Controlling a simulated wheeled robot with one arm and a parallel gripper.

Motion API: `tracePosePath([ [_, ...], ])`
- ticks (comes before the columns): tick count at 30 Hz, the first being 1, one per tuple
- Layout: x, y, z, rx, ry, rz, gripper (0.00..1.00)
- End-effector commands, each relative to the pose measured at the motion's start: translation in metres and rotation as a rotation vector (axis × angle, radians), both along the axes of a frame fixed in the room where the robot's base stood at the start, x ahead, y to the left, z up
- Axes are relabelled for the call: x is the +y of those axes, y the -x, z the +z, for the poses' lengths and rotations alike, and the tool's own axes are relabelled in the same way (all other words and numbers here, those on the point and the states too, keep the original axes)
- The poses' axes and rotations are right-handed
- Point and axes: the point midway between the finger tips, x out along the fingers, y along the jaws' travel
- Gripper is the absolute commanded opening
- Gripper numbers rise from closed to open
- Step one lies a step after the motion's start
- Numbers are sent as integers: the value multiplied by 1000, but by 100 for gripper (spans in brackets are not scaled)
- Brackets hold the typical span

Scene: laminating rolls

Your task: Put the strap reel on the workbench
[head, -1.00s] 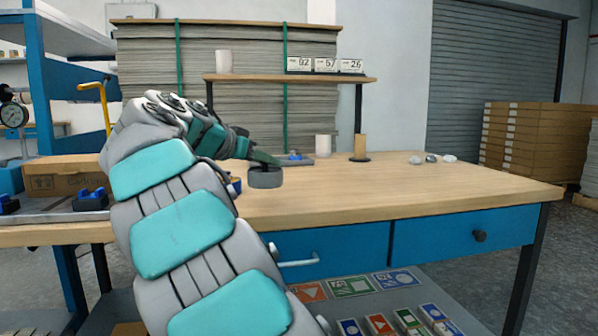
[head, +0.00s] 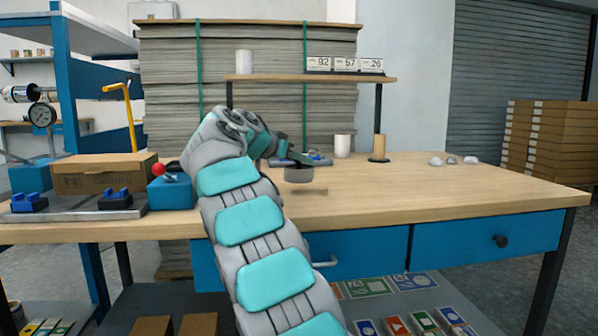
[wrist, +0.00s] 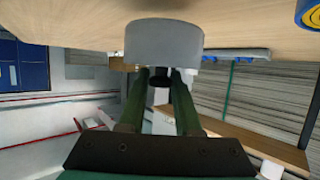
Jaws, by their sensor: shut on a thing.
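The strap reel looks like a short grey cylinder (head: 298,174), held over the middle of the workbench (head: 430,190). A shadow lies on the bench top below it, with a small gap between. My gripper (head: 291,160) is shut on the reel. In the wrist view, the reel (wrist: 163,42) sits at the ends of the two green fingers (wrist: 162,76), against the bench top, which fills the upper part of the picture. The reel's far side is hidden.
A white roll (head: 342,146) and a tan roll on a stand (head: 379,148) are behind the reel. Pale stones (head: 452,160) lie to the right. A cardboard box (head: 105,173) is at left. A blue-yellow roll (wrist: 309,12) shows in the wrist view. The bench's right front is clear.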

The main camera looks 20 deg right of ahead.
Motion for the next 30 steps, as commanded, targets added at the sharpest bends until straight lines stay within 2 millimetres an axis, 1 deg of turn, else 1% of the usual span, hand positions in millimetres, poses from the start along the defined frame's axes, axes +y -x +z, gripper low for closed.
tracePosePath([
  [9, 1, 2, -23, 5, 1, -1, 0],
  [12, 1, 1, -28, -1, 2, 0, 0],
  [26, 1, 1, -35, -1, 2, 1, 0],
  [27, 1, 1, -34, 0, 1, 1, 36],
  [30, 1, 0, -34, 0, 1, 1, 47],
])
